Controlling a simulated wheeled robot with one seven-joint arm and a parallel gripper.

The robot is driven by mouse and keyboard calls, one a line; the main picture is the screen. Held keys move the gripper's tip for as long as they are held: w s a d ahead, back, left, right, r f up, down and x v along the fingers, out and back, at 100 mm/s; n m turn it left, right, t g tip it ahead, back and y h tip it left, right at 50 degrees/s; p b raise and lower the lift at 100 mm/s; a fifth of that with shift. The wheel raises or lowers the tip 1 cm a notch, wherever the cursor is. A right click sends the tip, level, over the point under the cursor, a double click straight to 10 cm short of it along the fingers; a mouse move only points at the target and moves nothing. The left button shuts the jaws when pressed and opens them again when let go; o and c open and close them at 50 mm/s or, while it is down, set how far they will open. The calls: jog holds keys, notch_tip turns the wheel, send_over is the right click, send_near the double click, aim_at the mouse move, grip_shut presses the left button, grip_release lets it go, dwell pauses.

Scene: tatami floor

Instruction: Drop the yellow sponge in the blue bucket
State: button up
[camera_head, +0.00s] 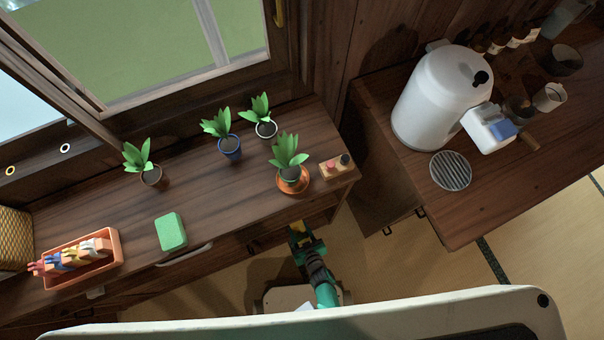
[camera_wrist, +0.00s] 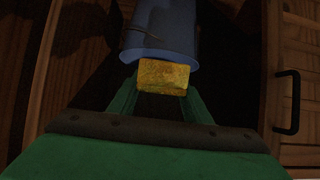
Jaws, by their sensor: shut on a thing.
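The yellow sponge (camera_wrist: 163,75) is held between the two green fingers of my gripper (camera_wrist: 160,95) in the wrist view. The blue bucket (camera_wrist: 160,30) is just beyond the sponge, and the sponge overlaps its near edge in the picture. I cannot tell whether the sponge touches the bucket or is over its opening. In the head view my gripper (camera_head: 298,232) is low beside the front of the wooden counter, with a bit of yellow at its tip. The bucket is hidden in the head view.
The counter (camera_head: 215,195) carries several potted plants, a green sponge (camera_head: 171,232) and an orange tray (camera_head: 112,240). A second counter (camera_head: 400,170) on the right holds a white dispenser (camera_head: 440,95). A drawer front with a black handle (camera_wrist: 290,102) is close on the right in the wrist view.

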jog(key=w+a, duration=0.4)
jog(key=w, duration=0.8)
dwell(0.5)
jog(key=shift+w, duration=0.1)
jog(key=o, duration=1.1)
jog(key=shift+o, duration=0.2)
jog(key=s+d, duration=0.1)
jog(key=s, duration=0.3)
jog(key=s+d, duration=0.1)
jog(key=s, duration=0.3)
jog(key=s+d, duration=0.2)
jog(key=s, duration=0.2)
jog(key=shift+s+r, duration=0.2)
jog(key=shift+r, duration=0.1)
